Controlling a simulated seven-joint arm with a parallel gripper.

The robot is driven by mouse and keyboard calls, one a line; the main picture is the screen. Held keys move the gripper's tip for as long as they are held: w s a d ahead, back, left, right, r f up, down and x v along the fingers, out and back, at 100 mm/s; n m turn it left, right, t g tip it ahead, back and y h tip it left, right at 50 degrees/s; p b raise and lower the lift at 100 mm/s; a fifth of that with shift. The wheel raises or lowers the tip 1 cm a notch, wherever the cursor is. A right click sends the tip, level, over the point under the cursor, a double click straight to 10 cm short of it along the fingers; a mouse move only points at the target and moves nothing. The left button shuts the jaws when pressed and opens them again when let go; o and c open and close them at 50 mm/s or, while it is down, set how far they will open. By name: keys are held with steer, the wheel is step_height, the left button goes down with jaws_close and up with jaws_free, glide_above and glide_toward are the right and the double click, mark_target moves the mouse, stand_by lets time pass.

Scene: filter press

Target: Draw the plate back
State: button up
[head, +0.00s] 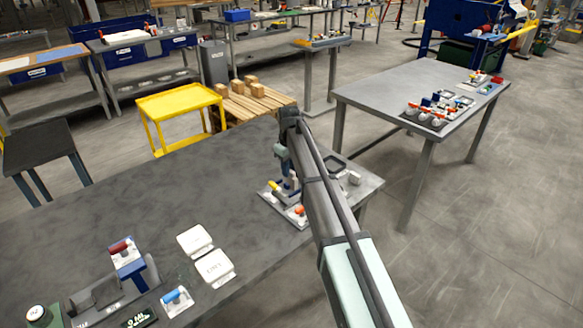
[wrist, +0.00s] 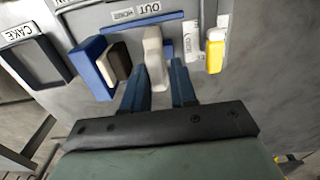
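The press (head: 269,194) stands on a grey base on the dark table in the head view, partly hidden by my arm. In the wrist view, a blue upright block (wrist: 91,67) stands at the left of the press, with a dark brown and white slab (wrist: 118,62) beside it. A beige upright piece (wrist: 154,50) stands to the right of these, in front of an OUT label (wrist: 150,9). I cannot tell which of these is the plate. My gripper (wrist: 160,76) is open, its blue fingers apart with the beige piece's lower end between them; contact is unclear.
A dark tray labelled CAKE (wrist: 37,62) lies left of the press. A yellow-handled part (wrist: 215,50) stands close on the right. White scales (head: 214,266) and a blue-and-grey fixture (head: 120,280) sit nearer on the table. Much of the tabletop is bare.

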steer(key=o, duration=0.4)
steer(key=shift+r, duration=0.1)
step_height(320, 180, up, 14)
steer(key=shift+f, duration=0.15)
stand_by(0.4)
steer(key=shift+f, duration=0.1)
